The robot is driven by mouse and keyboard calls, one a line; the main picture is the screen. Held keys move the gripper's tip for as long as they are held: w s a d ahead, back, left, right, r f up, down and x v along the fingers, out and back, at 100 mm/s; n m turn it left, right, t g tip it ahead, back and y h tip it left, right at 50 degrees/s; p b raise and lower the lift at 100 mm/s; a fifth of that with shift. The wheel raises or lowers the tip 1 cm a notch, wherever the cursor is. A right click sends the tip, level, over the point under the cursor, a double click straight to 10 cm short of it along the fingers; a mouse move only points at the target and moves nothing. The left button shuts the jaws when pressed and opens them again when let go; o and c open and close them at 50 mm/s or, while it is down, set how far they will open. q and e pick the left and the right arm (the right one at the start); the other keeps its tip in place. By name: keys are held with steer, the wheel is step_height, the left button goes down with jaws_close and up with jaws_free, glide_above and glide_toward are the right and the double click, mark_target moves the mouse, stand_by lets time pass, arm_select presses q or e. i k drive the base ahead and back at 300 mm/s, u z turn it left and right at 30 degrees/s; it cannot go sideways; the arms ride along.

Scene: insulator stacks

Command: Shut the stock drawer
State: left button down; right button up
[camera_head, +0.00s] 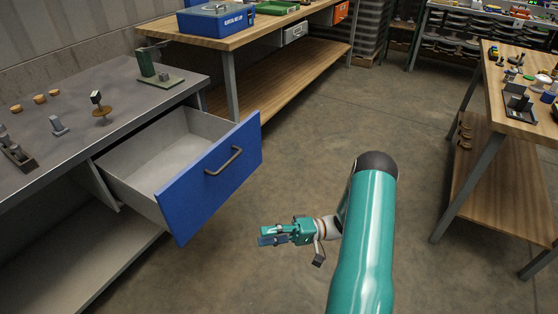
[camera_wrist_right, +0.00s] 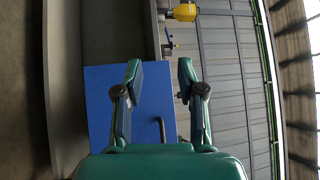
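The stock drawer, with a blue front (camera_head: 210,180) and a grey inside (camera_head: 180,157), stands pulled out from the grey bench at the left in the head view. The drawer looks empty. Its dark bar handle (camera_head: 224,162) is on the blue front. My right gripper (camera_head: 264,236) is in front of the drawer, low and to its right, apart from it. In the right wrist view, the two fingers (camera_wrist_right: 160,82) are spread with nothing between them, and the blue front (camera_wrist_right: 98,105) and handle (camera_wrist_right: 163,130) show behind them. My left gripper is not in view.
The grey bench top (camera_head: 80,105) holds a green-based device (camera_head: 158,75), several corks and small metal parts. A wooden bench with a blue box (camera_head: 217,18) stands behind. Another wooden table (camera_head: 510,110) is at the right. The concrete floor between is clear.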

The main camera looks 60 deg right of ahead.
mark_target(177, 171)
steer(key=z, duration=0.7)
steer(key=i, duration=1)
steer(key=u, duration=0.05)
steer(key=k, duration=0.9)
steer(key=z, duration=0.2)
steer(key=i, duration=0.95)
steer(key=u, duration=0.1)
